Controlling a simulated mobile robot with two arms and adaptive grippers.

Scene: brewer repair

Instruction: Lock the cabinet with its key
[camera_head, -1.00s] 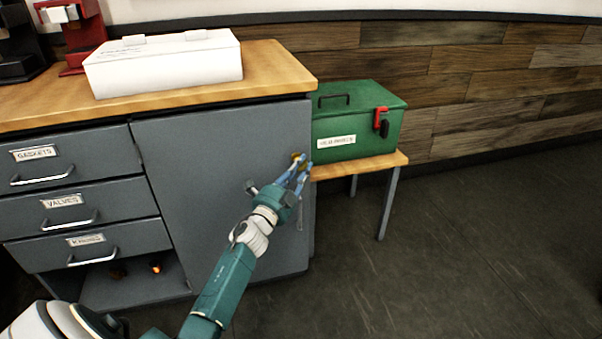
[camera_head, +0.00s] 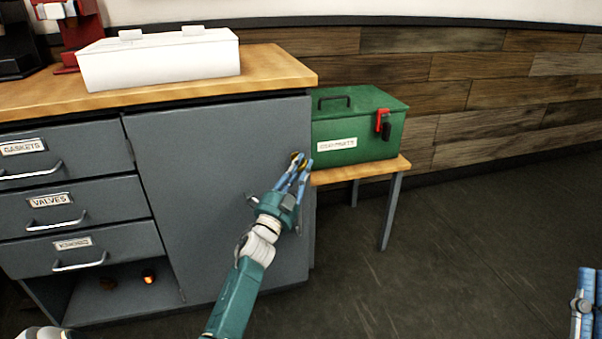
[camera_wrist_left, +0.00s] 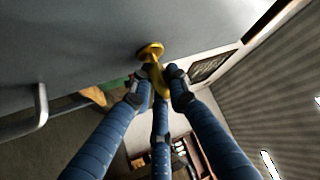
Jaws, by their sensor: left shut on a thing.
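The grey cabinet door (camera_head: 215,190) stands closed beside the drawers. A small brass lock (camera_head: 296,156) sits near its upper right edge; in the left wrist view the round brass lock (camera_wrist_left: 151,49) is on the door face. My left gripper (camera_head: 301,172) is at the lock. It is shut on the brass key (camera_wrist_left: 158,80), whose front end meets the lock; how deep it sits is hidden. My right gripper (camera_head: 582,305) shows only partly at the right edge, away from the cabinet.
Drawers labelled gaskets (camera_head: 28,165), valves and knobs are closed, above an open shelf. A white box (camera_head: 160,62) lies on the wooden countertop (camera_head: 275,72). A green toolbox (camera_head: 350,120) stands on a low table (camera_head: 385,172) right of the cabinet. The floor at right is clear.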

